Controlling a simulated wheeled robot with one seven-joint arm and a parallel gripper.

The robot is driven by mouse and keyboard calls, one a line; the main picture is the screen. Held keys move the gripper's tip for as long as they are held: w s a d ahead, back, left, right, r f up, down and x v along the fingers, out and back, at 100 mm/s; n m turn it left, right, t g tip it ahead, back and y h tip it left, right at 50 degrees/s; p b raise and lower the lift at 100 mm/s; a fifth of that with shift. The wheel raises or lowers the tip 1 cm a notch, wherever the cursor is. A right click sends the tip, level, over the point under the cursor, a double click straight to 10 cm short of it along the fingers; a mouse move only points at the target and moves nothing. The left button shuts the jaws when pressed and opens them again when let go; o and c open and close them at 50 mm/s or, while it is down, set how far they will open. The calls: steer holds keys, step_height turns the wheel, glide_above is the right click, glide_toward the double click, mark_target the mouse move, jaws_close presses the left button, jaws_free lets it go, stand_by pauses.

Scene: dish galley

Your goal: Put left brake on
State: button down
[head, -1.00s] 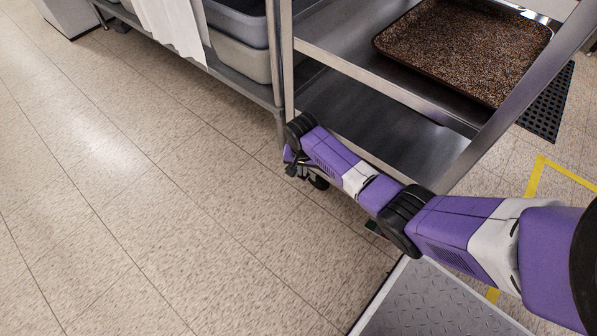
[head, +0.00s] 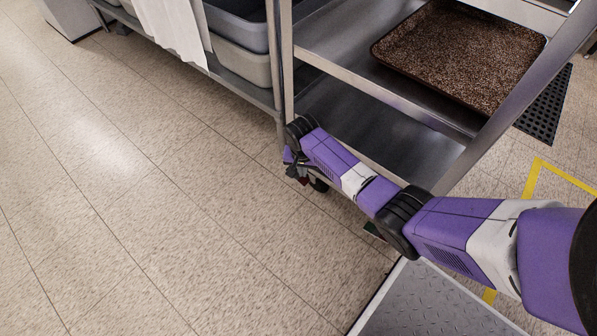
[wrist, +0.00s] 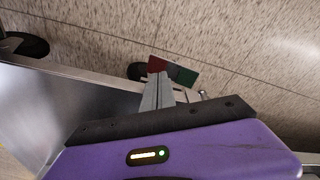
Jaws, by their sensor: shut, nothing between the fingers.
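The steel cart (head: 392,96) stands in front of me, with casters under its lower shelf. In the wrist view, a brake pedal with a red end (wrist: 157,64) and a green end (wrist: 185,76) sits beside a dark caster wheel (wrist: 136,71). My gripper (wrist: 160,88) is shut and empty, with its fingertips at the red end; I cannot tell whether they touch it. In the head view, my gripper (head: 297,172) is low at the cart's left corner, beside a caster wheel (head: 319,185). The pedal's tilt is unclear.
A brown speckled tray (head: 455,55) lies on the cart's upper visible shelf. A rack with grey bins (head: 243,68) and a white cloth (head: 172,28) stands at the left. Another green pedal (head: 373,230) shows near my base. The tiled floor (head: 130,210) at left is clear.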

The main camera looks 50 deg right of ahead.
mark_target(303, 180)
steer(key=shift+r+p, duration=2.35)
steer(key=shift+r, duration=0.05)
